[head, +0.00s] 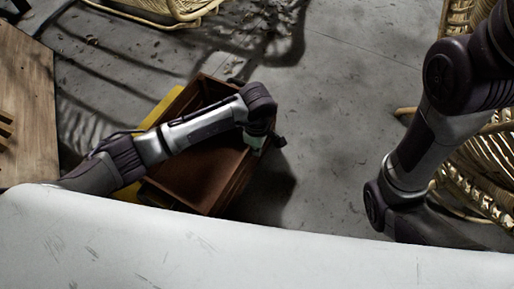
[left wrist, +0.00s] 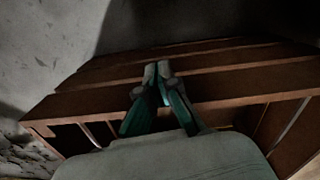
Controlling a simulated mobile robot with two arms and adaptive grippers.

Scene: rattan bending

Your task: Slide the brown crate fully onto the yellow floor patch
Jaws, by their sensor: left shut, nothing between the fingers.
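The brown crate (head: 200,174) stands on the floor left of centre in the head view, open at the top. The yellow floor patch (head: 161,107) shows along the crate's left side; the crate and my left arm hide the rest of it. My left arm reaches across the crate, and my left gripper (head: 268,142) is at its right side. In the left wrist view the gripper (left wrist: 160,82) is shut and empty, with its fingertips over the slats of the crate (left wrist: 235,86). I cannot tell if they touch. My right gripper is out of view.
A wooden table (head: 28,110) stands at the left. A rattan piece (head: 165,10) is at the top, and another rattan piece (head: 488,165) is at the right beside my right arm. A white surface (head: 250,255) fills the bottom. The grey floor (head: 340,110) right of the crate is clear.

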